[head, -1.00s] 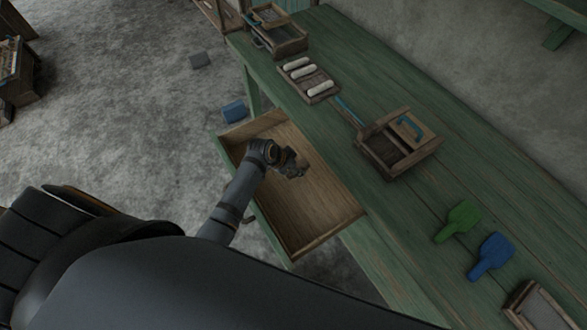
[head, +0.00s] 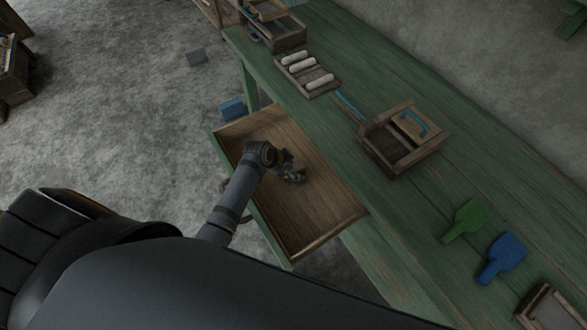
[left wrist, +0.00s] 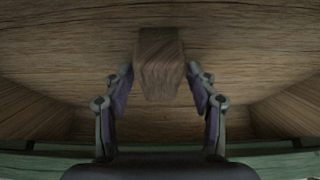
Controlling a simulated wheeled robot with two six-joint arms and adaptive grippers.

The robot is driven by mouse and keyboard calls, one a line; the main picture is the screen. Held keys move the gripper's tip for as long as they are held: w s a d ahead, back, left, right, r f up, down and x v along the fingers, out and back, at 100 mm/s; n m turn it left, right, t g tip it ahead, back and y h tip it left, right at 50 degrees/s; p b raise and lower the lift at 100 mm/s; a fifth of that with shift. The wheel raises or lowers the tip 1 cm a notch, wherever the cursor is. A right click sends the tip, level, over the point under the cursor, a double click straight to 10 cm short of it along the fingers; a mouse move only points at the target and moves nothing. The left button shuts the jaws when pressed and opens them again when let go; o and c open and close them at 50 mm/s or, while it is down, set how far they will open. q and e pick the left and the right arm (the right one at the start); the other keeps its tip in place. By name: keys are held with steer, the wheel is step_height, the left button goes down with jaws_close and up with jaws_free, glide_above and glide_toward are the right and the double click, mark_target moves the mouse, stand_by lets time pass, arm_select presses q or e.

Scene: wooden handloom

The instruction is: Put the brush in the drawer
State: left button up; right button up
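The open drawer (head: 318,205) sticks out from the green workbench, with a bare wooden floor. My left gripper (head: 293,173) is inside the drawer's outline, over its floor. In the left wrist view a brown wooden block, seemingly the brush (left wrist: 160,65), sits between the two fingers (left wrist: 160,80). My right gripper is not in view.
On the green bench (head: 410,215) stand a tray with white rolls (head: 308,75), a wooden box with a blue handle (head: 405,140), a green paddle (head: 466,219) and a blue paddle (head: 503,257). A blue block (head: 232,108) lies on the floor beyond the drawer.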

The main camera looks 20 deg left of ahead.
arm_select(q)
steer(key=shift+r, duration=0.1)
steer(key=shift+s+a+r, duration=0.1)
steer(key=shift+r, duration=0.25)
steer(key=p+v, duration=0.1)
steer(key=v, duration=1)
steer(key=shift+r, duration=0.2)
steer(key=shift+a, duration=0.1)
